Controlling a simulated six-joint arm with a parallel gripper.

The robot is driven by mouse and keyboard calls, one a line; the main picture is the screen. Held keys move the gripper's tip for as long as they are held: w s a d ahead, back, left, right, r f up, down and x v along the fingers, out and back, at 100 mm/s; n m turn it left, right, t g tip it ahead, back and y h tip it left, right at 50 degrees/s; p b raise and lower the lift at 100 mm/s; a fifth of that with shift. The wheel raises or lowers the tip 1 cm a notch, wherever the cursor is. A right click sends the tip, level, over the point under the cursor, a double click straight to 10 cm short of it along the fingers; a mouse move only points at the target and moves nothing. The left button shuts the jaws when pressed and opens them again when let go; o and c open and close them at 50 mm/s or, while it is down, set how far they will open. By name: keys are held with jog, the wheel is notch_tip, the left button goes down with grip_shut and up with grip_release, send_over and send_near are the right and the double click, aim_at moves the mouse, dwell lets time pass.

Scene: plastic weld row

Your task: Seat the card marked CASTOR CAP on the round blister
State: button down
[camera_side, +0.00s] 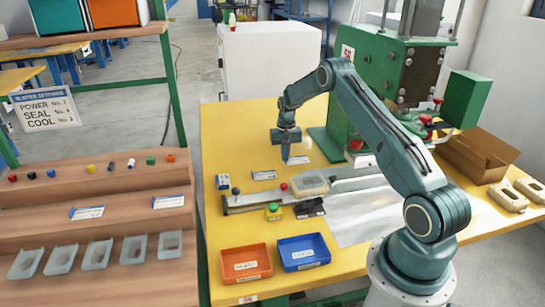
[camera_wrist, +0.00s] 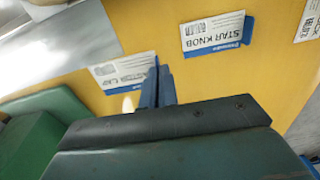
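The CASTOR CAP card (camera_wrist: 118,74) lies on the yellow table in the wrist view, its right end partly hidden by my fingers. The white card (camera_side: 299,160) by my gripper in the side view appears to be the same one. My gripper (camera_side: 286,160) points down low over the table. In the wrist view, the two blue fingers of my gripper (camera_wrist: 161,82) are close together at the card's right end. I cannot tell whether they grip it. A pale, rounded translucent blister (camera_side: 312,186) sits on the grey rail fixture; whether it is the round one is unclear.
The STAR KNOB card (camera_wrist: 213,37) lies nearby. A green press (camera_side: 338,115) stands behind. Orange (camera_side: 246,278) and blue (camera_side: 304,265) trays sit in front. A cardboard box (camera_side: 475,158) is at right. Several blisters (camera_side: 97,254) line the left shelf.

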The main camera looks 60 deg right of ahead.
jog(key=shift+n, duration=0.3)
jog(key=s+a+r, duration=0.2)
jog(key=s+a, duration=0.1)
jog(key=s+a+r, duration=0.2)
jog(key=s+a, duration=0.1)
jog(key=s+a+r, duration=0.2)
jog(key=s+a, duration=0.1)
jog(key=a, duration=0.1)
jog(key=shift+r, duration=0.4)
jog(key=shift+s+a+r, duration=0.2)
jog(key=shift+s+a, duration=0.2)
jog(key=shift+s, duration=0.15)
jog(key=shift+f, duration=0.15)
jog(key=shift+f, duration=2.35)
jog(key=shift+f, duration=0.65)
jog(key=c, duration=1.6)
grip_release()
jog(key=c, duration=0.4)
jog(key=shift+c, duration=0.2)
